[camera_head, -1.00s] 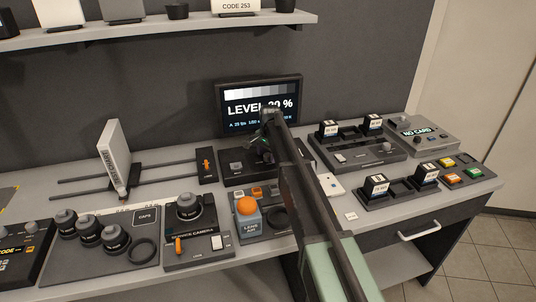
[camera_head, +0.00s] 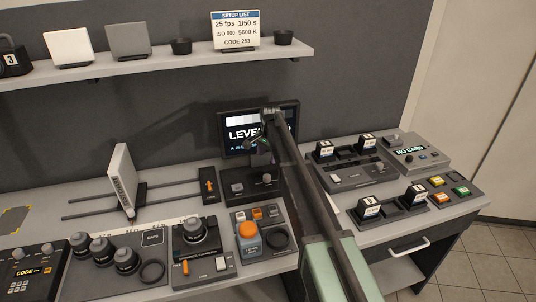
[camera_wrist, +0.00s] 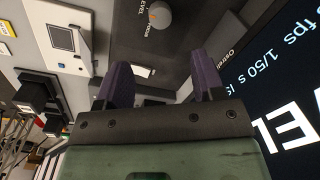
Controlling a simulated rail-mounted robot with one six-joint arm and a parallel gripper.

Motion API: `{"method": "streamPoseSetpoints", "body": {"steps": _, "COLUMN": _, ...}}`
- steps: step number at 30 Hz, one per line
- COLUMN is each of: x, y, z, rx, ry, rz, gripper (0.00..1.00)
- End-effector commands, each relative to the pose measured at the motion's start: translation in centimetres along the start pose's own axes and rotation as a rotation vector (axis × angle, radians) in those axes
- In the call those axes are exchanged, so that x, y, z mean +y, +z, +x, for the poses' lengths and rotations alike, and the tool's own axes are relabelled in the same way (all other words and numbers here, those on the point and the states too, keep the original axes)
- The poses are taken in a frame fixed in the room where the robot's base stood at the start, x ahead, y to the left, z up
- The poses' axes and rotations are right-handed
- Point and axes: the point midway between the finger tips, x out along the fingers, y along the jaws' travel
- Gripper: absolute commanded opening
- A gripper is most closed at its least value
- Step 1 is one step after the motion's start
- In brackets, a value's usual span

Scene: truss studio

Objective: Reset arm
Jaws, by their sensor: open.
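My gripper (camera_wrist: 158,88) shows in the wrist view with its two dark purple fingers apart and nothing between them. In the head view my arm reaches up from the bottom right, and my gripper (camera_head: 258,147) hangs in front of the monitor (camera_head: 236,148), hiding part of its "LEVEL" text. Below it is the dark control box with a knob (camera_head: 266,179). In the wrist view the knob (camera_wrist: 159,15) lies beyond the fingers, apart from them, and the monitor screen (camera_wrist: 285,100) is close at the right.
A shelf (camera_head: 140,66) with a setup list card (camera_head: 236,29) runs above the desk. A white upright panel (camera_head: 124,177) stands at left. Lenses (camera_head: 102,251), a camera unit (camera_head: 196,237), an orange button (camera_head: 248,230), card slots (camera_head: 368,208) and a "NO CARD" reader (camera_head: 411,150) crowd the desk.

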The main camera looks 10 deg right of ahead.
Motion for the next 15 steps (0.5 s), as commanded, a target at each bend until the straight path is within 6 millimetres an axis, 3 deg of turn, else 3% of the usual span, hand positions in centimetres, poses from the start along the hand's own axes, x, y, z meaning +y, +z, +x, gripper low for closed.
{"method": "streamPoseSetpoints", "body": {"steps": 6, "x": 0.0, "y": 0.0, "z": 0.2, "rx": 0.0, "ry": 0.0, "rz": -0.022, "gripper": 0.62}}
{"method": "streamPoseSetpoints", "body": {"steps": 8, "x": 0.1, "y": 0.1, "z": 0.2, "rx": -0.001, "ry": 0.002, "rz": -0.094, "gripper": 0.62}}
{"method": "streamPoseSetpoints", "body": {"steps": 9, "x": 1.1, "y": 0.8, "z": 0.1, "rx": -0.002, "ry": 0.006, "rz": -0.18, "gripper": 0.62}}
{"method": "streamPoseSetpoints", "body": {"steps": 11, "x": 5.2, "y": 3.8, "z": 0.0, "rx": -0.005, "ry": 0.015, "rz": -0.341, "gripper": 0.62}}
{"method": "streamPoseSetpoints", "body": {"steps": 15, "x": 16.4, "y": 12.3, "z": -0.1, "rx": -0.014, "ry": 0.032, "rz": -0.674, "gripper": 0.62}}
